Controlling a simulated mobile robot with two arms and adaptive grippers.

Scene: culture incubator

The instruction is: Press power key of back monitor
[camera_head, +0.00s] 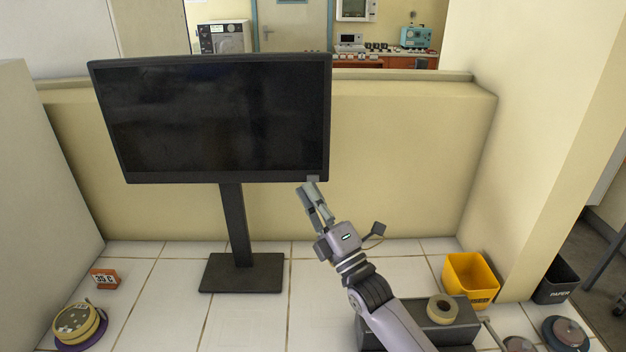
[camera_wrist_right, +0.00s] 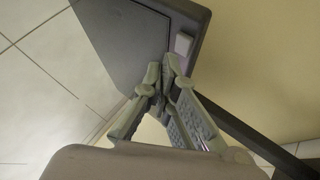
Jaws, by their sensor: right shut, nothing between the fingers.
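The back monitor (camera_head: 215,115) stands upright on a dark stand with a flat base (camera_head: 242,272), and its screen is black. A small light grey key (camera_head: 312,179) sits at the lower right corner of its frame. In the right wrist view the key (camera_wrist_right: 184,44) shows as a pale block on the monitor's dark edge (camera_wrist_right: 150,40). My right gripper (camera_head: 306,187) is shut and empty, with its fingertips just below the key. In the right wrist view its fingertips (camera_wrist_right: 162,72) are close to the key; I cannot tell whether they touch. My left gripper is not in view.
A low cream wall (camera_head: 400,150) runs behind the monitor. On the white tiled counter are an orange 35 C sign (camera_head: 105,278), a round yellow container (camera_head: 78,325), a yellow bin (camera_head: 470,280) and a tape roll (camera_head: 442,309). The tiles around the stand are clear.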

